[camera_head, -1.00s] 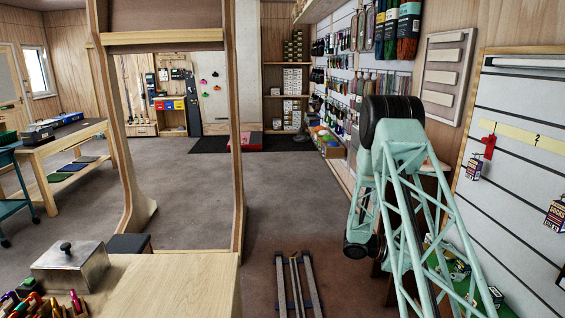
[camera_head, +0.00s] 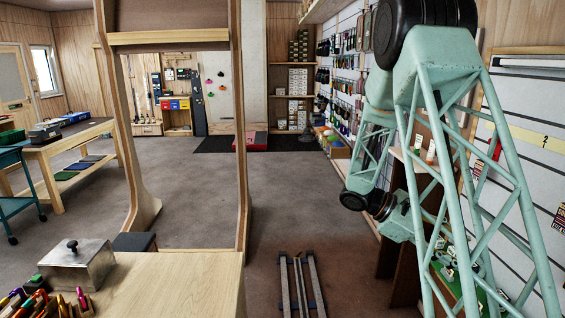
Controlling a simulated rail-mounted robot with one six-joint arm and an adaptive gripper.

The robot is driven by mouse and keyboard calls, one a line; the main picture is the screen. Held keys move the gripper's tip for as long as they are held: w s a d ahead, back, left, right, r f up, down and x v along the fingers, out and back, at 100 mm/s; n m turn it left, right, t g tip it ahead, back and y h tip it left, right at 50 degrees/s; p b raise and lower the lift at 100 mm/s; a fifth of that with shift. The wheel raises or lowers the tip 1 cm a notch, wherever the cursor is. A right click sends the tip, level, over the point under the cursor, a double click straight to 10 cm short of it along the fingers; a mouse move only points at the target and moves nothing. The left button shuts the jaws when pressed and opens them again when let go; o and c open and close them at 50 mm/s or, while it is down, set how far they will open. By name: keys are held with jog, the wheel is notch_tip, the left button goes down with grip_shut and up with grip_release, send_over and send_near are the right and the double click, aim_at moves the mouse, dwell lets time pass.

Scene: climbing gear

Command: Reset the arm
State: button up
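My arm, made of mint-green lattice links with black joints, stands large at the right of the head view. Its upper black joint is near the top edge, and a lower black joint hangs over the floor in front of the right-hand shelf. I cannot make out my gripper's fingers in this view; the arm's end is hidden or out of frame. No object is seen held.
A wooden bench (camera_head: 185,285) at the front left carries a metal box (camera_head: 74,265) and colourful gear. A rail (camera_head: 301,285) runs along the floor. A slatted wall panel (camera_head: 530,90) with hanging packs stands close behind my arm. The middle floor (camera_head: 290,200) is clear.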

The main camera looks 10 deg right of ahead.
jog(key=s+a+r+m+t+y, duration=0.2)
jog(key=s+a+r, duration=0.4)
jog(key=a, duration=0.8)
jog(key=s+a+r+m+t+y, duration=0.2)
jog(key=s+a+r+t+y, duration=0.3)
jog(key=s+a, duration=0.7)
jog(key=s+a+r+m+t+y, duration=0.2)
jog(key=s+a+r, duration=0.5)
jog(key=a, duration=0.8)
jog(key=shift+s+a+r+m+t+y, duration=0.25)
jog(key=shift+s+t+y, duration=0.45)
jog(key=shift+s+y, duration=0.4)
